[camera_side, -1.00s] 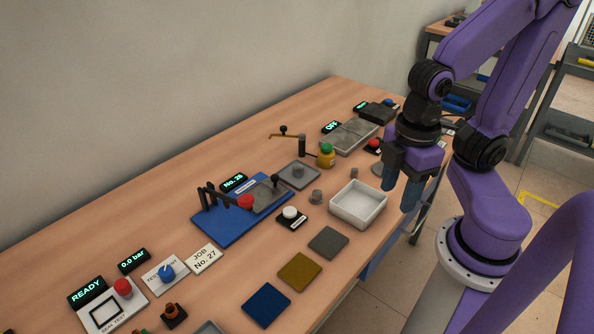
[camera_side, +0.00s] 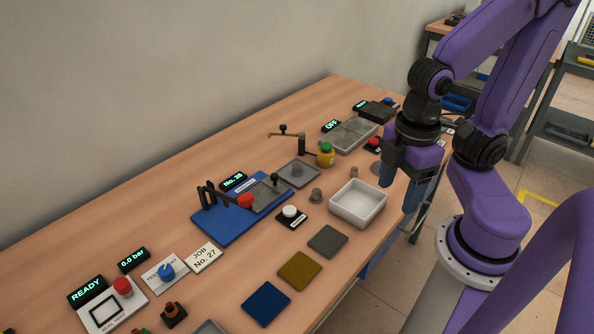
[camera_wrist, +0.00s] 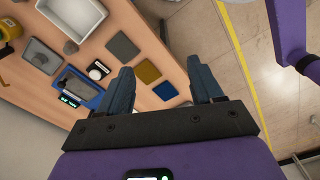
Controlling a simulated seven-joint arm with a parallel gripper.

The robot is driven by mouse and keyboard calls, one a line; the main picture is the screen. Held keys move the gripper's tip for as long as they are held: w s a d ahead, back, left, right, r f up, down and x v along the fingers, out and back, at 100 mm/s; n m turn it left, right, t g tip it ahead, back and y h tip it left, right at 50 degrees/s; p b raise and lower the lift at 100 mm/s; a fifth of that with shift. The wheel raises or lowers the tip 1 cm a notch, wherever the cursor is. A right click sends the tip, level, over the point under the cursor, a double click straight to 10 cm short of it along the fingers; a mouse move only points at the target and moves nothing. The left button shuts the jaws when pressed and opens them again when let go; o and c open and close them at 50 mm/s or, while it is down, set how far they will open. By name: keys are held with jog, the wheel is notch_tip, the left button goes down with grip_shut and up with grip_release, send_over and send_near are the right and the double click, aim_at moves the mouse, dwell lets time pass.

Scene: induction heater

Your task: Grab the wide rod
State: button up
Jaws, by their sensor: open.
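Small grey rods stand on the wooden bench in the side view. One stubby grey rod (camera_side: 316,195) stands just left of the white tray and looks the widest. A slimmer rod (camera_side: 354,172) stands behind the tray, and another (camera_side: 298,170) is on a grey plate. I cannot tell for sure which is the wide rod. The stubby rod also seems to show in the wrist view (camera_wrist: 70,47). My gripper (camera_side: 400,188) is open and empty, above the bench's right edge, right of the tray and apart from every rod. Its two blue fingers show in the wrist view (camera_wrist: 162,82).
The white tray (camera_side: 358,217) lies between my gripper and the stubby rod. A blue fixture with a red knob (camera_side: 246,201), a white button (camera_side: 290,212) and a yellow-green device (camera_side: 326,156) stand nearby. Flat grey, yellow and blue pads line the front edge.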

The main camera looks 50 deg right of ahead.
aim_at(297, 166)
jog(key=w+d+f+n+t+h, duration=0.1)
jog(key=w+f+n+t+h, duration=0.2)
jog(key=w, duration=0.5)
jog(key=w+d+f+n+t+h, duration=0.1)
jog(key=w+f+n+t+h, duration=0.2)
jog(key=w+f+n, duration=0.3)
jog(key=w+d+f+n+t+h, duration=0.1)
jog(key=w+f+n+t+h, duration=0.2)
jog(key=w, duration=0.7)
notch_tip(297, 166, down, 4)
jog(key=shift+f+n+h, duration=0.1)
jog(key=shift+n+h, duration=0.3)
jog(key=shift+n, duration=0.7)
jog(key=shift+w+d+f, duration=0.1)
jog(key=shift+f, duration=0.05)
jog(key=x, duration=1.7)
jog(key=shift+w, duration=0.2)
grip_shut()
jog(key=shift+r, duration=0.25)
